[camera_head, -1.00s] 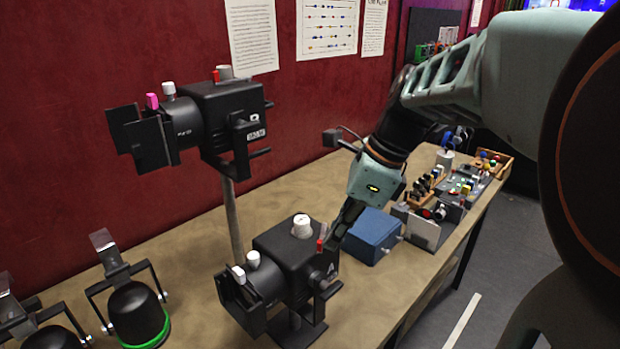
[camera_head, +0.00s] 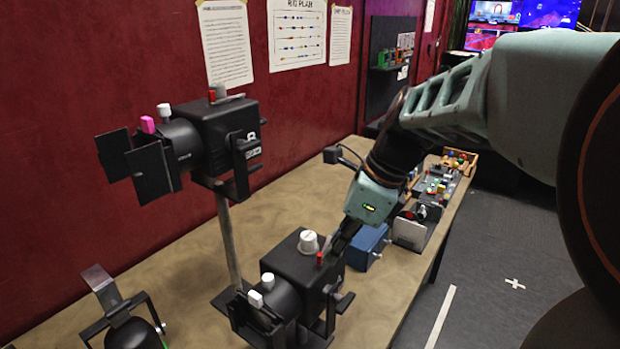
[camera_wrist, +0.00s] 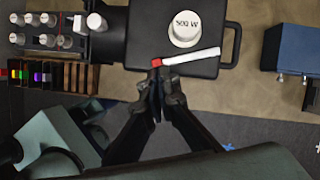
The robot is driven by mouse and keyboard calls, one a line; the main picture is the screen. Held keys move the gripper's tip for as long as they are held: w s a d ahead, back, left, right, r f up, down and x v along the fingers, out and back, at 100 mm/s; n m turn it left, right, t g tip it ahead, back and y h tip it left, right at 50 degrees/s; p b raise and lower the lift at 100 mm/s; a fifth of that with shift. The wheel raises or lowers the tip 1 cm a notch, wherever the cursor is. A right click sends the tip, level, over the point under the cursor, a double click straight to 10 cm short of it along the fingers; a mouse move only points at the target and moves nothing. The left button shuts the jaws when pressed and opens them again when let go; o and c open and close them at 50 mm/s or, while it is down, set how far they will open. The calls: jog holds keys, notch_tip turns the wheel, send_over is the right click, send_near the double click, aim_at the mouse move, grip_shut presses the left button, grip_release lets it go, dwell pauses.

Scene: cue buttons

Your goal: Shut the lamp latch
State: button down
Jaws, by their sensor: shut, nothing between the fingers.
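The lower black lamp (camera_head: 290,262) stands on the table, with a white knob (camera_head: 308,242) on top that reads "500 W" in the wrist view. Its latch has a red end (camera_head: 319,258). In the wrist view the red end (camera_wrist: 157,62) joins a white bar (camera_wrist: 192,56) that lies slanted across the edge of the lamp's top. My gripper (camera_wrist: 156,72) is shut and empty, its fingertips right at the red end. I cannot tell whether they touch it. In the head view my gripper (camera_head: 338,244) reaches down to the lamp from the right.
A second black lamp (camera_head: 215,135) sits on a pole behind, with its own red tab (camera_head: 212,95). A blue box (camera_head: 368,246) stands just right of the lower lamp. Small parts and trays crowd the table's far end. The front table edge drops to the floor.

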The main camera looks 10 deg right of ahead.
jog(key=shift+a, duration=0.35)
jog(key=shift+w+d, duration=0.1)
jog(key=shift+d, duration=0.05)
jog(key=shift+w+d+p, duration=0.4)
jog(key=shift+w+p, duration=0.15)
jog(key=shift+w, duration=0.05)
